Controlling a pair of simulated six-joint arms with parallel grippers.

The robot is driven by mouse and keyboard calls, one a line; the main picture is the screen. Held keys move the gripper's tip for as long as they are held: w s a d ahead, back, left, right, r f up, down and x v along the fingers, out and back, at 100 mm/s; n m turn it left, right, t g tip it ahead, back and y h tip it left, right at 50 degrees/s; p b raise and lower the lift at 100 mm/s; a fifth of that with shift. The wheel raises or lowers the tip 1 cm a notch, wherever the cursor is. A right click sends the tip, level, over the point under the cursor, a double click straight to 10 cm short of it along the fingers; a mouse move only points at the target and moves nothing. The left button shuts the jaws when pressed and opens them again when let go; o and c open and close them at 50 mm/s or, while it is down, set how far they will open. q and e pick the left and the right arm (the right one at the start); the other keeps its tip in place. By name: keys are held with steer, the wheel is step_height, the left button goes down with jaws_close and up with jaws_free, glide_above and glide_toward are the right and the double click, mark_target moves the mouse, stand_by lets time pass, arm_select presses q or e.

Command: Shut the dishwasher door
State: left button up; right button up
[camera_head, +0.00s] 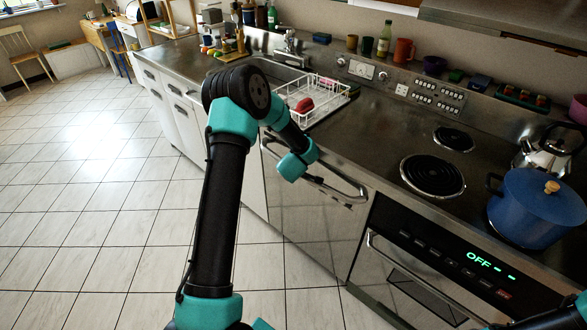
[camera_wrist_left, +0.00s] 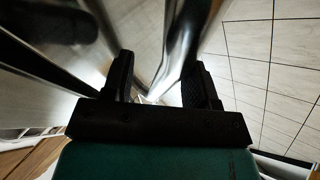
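The dishwasher door (camera_head: 305,220) is a shiny steel front under the counter, left of the oven. It stands upright and looks flush or nearly flush with the units; I cannot tell whether a small gap is left. Its curved bar handle (camera_head: 345,193) runs along the top. My left wrist is at the handle's left part and covers some of it. In the left wrist view my left gripper (camera_wrist_left: 160,78) has its two black fingers apart, with a shiny metal bar (camera_wrist_left: 178,55) showing between and beyond them. I cannot tell whether they touch it. My right gripper is out of view.
The oven (camera_head: 430,275) with its "OFF" display is right of the door. A blue pot (camera_head: 535,210) and a kettle (camera_head: 548,150) stand on the hob. A white dish rack (camera_head: 325,105) is on the counter above. The tiled floor (camera_head: 100,200) at left is clear.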

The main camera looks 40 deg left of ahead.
arm_select(q)
steer(key=v, duration=1.5)
steer(key=shift+s+d, duration=0.1)
steer(key=shift+d, duration=0.05)
steer(key=s+d+f+m+g+h, duration=0.7)
steer(key=s+d+f+m, duration=0.8)
steer(key=s+d+f, duration=0.4)
step_height(320, 180, down, 3)
steer(key=shift+s+d+m+h, duration=0.3)
steer(key=shift+d+h, duration=0.1)
steer(key=shift+d, duration=0.15)
stand_by(1.9)
